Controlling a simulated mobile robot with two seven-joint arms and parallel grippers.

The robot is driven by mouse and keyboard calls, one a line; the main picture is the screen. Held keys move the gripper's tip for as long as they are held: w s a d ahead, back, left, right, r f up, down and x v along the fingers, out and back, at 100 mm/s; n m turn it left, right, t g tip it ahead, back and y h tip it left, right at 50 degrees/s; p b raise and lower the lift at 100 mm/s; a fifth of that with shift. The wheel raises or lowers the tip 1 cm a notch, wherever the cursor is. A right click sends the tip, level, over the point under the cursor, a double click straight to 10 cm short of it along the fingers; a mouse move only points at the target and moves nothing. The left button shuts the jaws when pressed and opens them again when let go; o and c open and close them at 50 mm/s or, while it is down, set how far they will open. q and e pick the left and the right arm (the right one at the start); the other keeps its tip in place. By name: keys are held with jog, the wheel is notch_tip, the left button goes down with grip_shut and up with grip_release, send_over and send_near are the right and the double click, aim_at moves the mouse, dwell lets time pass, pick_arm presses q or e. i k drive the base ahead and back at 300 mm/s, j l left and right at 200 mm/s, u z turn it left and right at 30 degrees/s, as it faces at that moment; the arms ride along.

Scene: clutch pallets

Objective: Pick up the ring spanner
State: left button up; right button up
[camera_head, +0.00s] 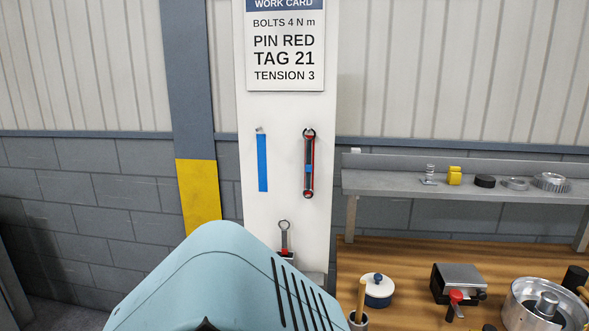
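A dark spanner-like tool (309,180) with ring-shaped ends hangs upright from a hook on the white panel (285,112). It has a blue band at its middle and a red edge around it. It looks like the ring spanner. A second, smaller tool with a ring top (284,228) stands lower on the panel, with red at its base. Its lower part is partly hidden by a pale blue casing of my own body. Neither of my grippers is in view.
A blue strip (262,163) hangs left of the spanner, below a work card (284,50). At right, a wooden bench (400,262) holds a lidded white pot (378,292), a grey block device (460,281) and a metal drum (530,305). Small parts line the grey shelf (400,183).

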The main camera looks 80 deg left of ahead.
aim_at(309, 142)
jog(key=i+u, duration=0.2)
jog(key=u, duration=0.25)
jog(key=i+l+u, duration=0.1)
jog(key=u, duration=0.35)
jog(key=i+l+u, duration=0.2)
jog(key=u, duration=0.25)
jog(key=i+l+u, duration=0.1)
jog(key=u, duration=0.25)
jog(key=i+l+u, duration=0.2)
jog(key=u, duration=0.2)
jog(key=i+l+u, duration=0.1)
jog(key=u, duration=0.25)
jog(key=i+l+u, duration=0.1)
jog(key=l, duration=0.25)
